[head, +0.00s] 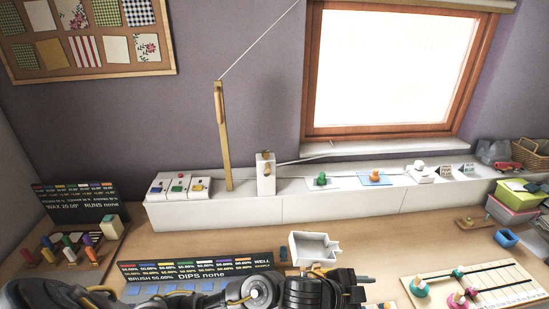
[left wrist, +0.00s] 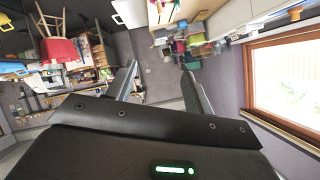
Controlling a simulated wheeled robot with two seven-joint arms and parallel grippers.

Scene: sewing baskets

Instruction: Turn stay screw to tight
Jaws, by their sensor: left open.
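No part is labelled as the stay screw, and I cannot tell for sure which piece it is. A white block (head: 266,182) with a small tan knob-like piece at its top stands on the white ledge, left of the window (head: 388,65). A thin pale rod runs from near this block toward the sill. Whether anything there is tight or loose cannot be told. My left gripper (head: 362,287) is low at the front of the desk, well apart from the block. In the left wrist view its two fingers (left wrist: 160,88) are spread with nothing between them.
A wooden post (head: 222,140) with a cord rises from the ledge (head: 330,204), left of the block. Green and orange knobs sit on the ledge to the right. A white open box (head: 313,249) and a dark display board (head: 200,271) stand on the desk near my arm.

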